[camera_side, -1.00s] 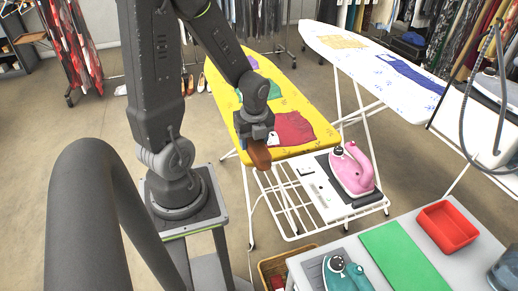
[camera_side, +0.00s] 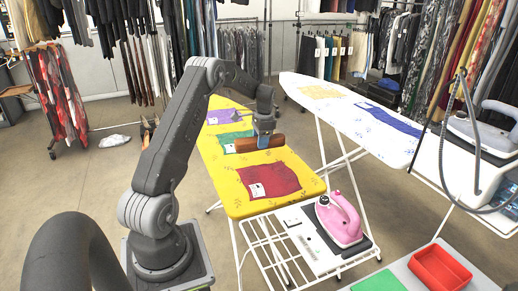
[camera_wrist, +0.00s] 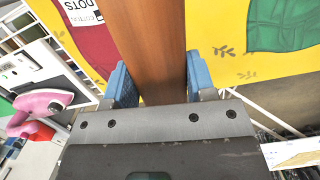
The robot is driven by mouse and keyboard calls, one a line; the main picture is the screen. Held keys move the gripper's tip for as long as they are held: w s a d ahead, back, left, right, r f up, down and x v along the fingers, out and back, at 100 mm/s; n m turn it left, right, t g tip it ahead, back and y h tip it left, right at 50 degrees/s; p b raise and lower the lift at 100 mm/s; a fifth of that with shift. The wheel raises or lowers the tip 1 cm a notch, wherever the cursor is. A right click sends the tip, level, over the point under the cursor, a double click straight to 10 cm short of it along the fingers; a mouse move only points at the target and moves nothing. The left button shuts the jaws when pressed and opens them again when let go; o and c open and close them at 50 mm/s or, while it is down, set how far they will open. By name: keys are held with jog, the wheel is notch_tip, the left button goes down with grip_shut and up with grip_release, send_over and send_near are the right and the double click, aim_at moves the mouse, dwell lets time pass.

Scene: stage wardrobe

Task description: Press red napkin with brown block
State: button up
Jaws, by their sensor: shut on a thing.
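The red napkin (camera_side: 268,180) lies flat on the near part of the yellow ironing board (camera_side: 211,165), with a white label at its lower left corner. My gripper (camera_side: 263,140) is shut on the long brown block (camera_side: 244,146), held lengthwise across the board. In the side view the block shows between the red napkin and the green napkin (camera_side: 230,139). In the wrist view the block (camera_wrist: 150,45) runs between the two blue fingers, with the red napkin (camera_wrist: 88,35) to its left and the green napkin to its right. Its height above the board is hard to tell.
A pink iron (camera_side: 338,218) stands on the rack at the board's near end. A purple napkin (camera_side: 222,116) lies at the far end. A white ironing board (camera_side: 330,100) stands to the right. A red tray (camera_side: 440,270) and green mat (camera_side: 380,283) are front right.

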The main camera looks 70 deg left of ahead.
jog(key=shift+w+a+f+n, duration=0.15)
jog(key=shift+w+a+n, duration=0.1)
jog(key=shift+a+n, duration=0.4)
jog(key=shift+a+f, duration=0.2)
send_over(259, 168)
jog(key=shift+w+f, duration=0.15)
jog(key=shift+f, duration=1.35)
jog(key=shift+w+f, duration=0.1)
jog(key=shift+f, duration=1.4)
jog(key=shift+f, duration=1.75)
jog(key=shift+s+f, duration=0.15)
jog(key=shift+f, duration=0.1)
jog(key=shift+r, duration=0.1)
dwell(0.3)
jog(key=shift+r, duration=2.1)
